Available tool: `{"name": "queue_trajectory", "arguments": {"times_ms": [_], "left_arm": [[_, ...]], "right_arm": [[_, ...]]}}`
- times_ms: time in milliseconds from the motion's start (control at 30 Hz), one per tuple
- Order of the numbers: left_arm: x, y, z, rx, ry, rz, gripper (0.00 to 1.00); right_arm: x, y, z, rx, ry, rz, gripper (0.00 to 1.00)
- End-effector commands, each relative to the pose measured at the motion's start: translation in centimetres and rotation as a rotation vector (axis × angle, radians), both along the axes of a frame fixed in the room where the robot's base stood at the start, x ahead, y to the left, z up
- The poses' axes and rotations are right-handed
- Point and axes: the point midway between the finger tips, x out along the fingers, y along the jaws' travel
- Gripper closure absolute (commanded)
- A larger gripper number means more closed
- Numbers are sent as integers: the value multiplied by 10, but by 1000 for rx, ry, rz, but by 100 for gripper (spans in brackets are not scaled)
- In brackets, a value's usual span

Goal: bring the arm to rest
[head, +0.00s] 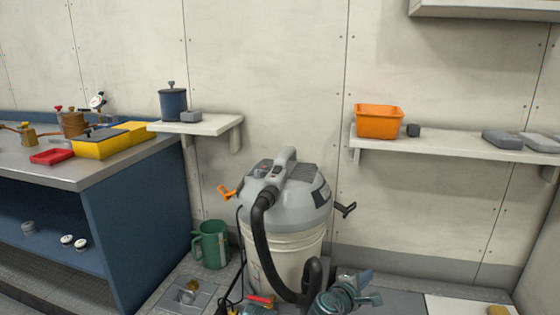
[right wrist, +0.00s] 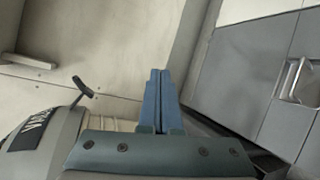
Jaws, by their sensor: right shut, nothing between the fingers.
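My right gripper (head: 364,278) is low in the head view, in front and to the right of the wet-dry vacuum. In the right wrist view its two blue fingers (right wrist: 157,100) lie together, shut, with nothing between them. My left gripper is not in view.
The grey vacuum (head: 285,195) on a white bucket (head: 290,250) stands close to my right gripper; its black hose (head: 262,240) curves down beside it. A green jug (head: 211,244) stands on the floor at left. A workbench (head: 130,235) fills the left; a wall shelf (head: 460,146) holds an orange bin (head: 378,121).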

Motion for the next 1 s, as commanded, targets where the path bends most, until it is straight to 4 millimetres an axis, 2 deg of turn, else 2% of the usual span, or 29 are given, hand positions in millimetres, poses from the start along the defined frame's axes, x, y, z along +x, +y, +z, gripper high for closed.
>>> {"name": "queue_trajectory", "arguments": {"times_ms": [33, 100, 233, 333, 500, 667, 700, 867, 1000], "left_arm": [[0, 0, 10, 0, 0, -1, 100], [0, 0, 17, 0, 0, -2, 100], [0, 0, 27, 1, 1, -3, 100], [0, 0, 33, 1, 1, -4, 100], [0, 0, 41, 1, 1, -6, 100], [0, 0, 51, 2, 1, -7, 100], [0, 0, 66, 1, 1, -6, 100], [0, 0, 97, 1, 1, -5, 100], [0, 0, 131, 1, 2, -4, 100]], "right_arm": [[-11, 9, -12, 144, 11, -61, 100], [-30, 25, -38, 344, 39, -157, 100], [-70, 65, -78, 652, 132, -339, 100], [-99, 97, -97, 818, 214, -459, 100], [-144, 147, -112, 1009, 362, -630, 100], [-184, 189, -109, 1124, 506, -767, 100], [-181, 186, -94, 1119, 495, -762, 100], [-181, 185, -63, 1119, 491, -759, 100], [-180, 185, -29, 1119, 491, -759, 100]]}}
